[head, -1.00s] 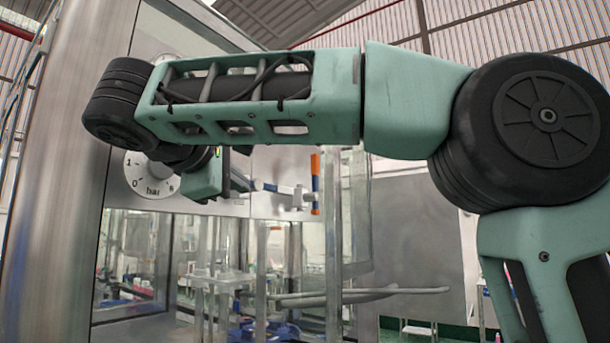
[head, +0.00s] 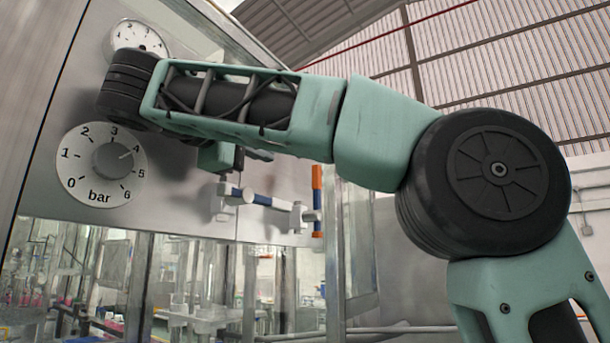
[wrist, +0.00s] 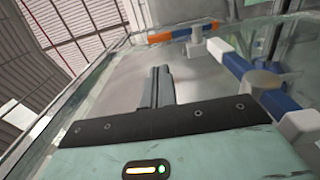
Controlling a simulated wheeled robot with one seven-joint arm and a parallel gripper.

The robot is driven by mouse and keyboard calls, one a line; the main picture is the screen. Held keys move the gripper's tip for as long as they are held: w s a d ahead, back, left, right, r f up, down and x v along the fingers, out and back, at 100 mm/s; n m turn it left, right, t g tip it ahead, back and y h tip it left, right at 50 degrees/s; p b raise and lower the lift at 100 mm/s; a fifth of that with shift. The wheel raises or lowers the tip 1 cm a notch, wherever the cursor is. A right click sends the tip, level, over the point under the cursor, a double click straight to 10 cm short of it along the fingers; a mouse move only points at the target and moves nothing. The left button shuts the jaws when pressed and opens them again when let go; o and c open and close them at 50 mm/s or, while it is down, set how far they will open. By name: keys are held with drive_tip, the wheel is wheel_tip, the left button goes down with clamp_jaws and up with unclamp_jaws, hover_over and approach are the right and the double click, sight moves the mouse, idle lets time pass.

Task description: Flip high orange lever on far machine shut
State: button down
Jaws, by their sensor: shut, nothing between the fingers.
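In the wrist view the lever (wrist: 184,32) lies across the top, beyond my fingers, on a white mount. My gripper (head: 262,154) is partly hidden behind my arm in the head view, left of and above the lever's middle. In the wrist view my gripper (wrist: 161,72) has its fingers together and empty, with a gap between them and the lever.
A blue and white pipe (head: 262,200) runs along the panel beside the lever; it also shows close on the right in the wrist view (wrist: 245,72). A bar dial (head: 101,165) and a gauge (head: 139,38) are on the panel's left. Glass walls (head: 350,240) stand below.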

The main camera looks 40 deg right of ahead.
sight(314, 176)
drive_tip(key=p+x, duration=0.2)
drive_tip(key=x, duration=1.2)
drive_tip(key=shift+p, duration=0.3)
